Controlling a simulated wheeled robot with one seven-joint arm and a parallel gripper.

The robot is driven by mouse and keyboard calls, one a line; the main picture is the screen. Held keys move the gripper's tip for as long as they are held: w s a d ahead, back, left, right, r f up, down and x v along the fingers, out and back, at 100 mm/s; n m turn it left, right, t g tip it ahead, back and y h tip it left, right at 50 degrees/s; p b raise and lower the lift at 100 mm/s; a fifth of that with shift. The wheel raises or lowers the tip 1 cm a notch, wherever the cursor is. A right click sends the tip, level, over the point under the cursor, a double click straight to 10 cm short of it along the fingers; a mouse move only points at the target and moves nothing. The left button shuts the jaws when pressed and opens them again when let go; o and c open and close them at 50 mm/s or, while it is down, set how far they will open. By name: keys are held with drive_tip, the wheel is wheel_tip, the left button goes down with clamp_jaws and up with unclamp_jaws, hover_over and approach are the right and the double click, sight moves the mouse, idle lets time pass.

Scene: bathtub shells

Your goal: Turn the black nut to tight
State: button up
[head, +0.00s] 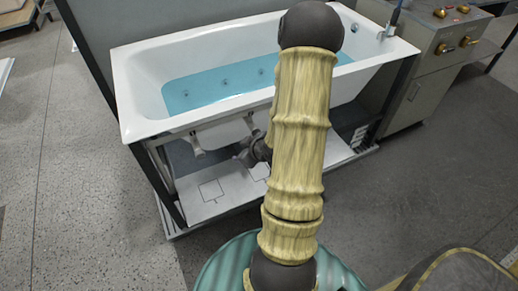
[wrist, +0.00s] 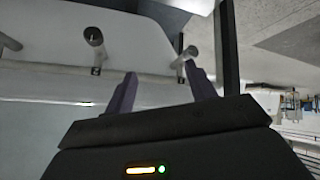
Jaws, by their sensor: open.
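The white bathtub (head: 150,110) stands on a frame in the head view, holding blue water. My gripper (wrist: 162,80) shows in the wrist view as two purple fingers, spread apart with nothing held between them. Grey posts (wrist: 95,42) and (wrist: 186,58) show beyond the fingers, the second close to the right fingertip. Small dark spots sit at their lower ends; I cannot tell whether either is the black nut.
A white panel (head: 212,190) lies at the bottom of the tub frame. Dark uprights (head: 160,180) edge the frame. A grey cabinet (head: 425,95) with brass-coloured knobs stands to the right. Grey floor (head: 85,190) is clear at the left.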

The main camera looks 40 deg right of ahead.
drive_tip(key=s+d+f+m+t+h+b, duration=0.3)
drive_tip(key=s+d+f+t+b, duration=0.4)
drive_tip(key=d+f+b, duration=0.3)
drive_tip(key=shift+f+m+t+h+b, duration=0.3)
drive_tip(key=shift+f+t+h+b, duration=0.4)
drive_tip(key=shift+f+t+b, duration=0.2)
drive_tip(key=b+x, duration=0.2)
drive_tip(key=x, duration=1.5)
drive_tip(key=shift+w+f, duration=0.15)
drive_tip(key=shift+f, duration=0.05)
drive_tip(key=c, duration=1)
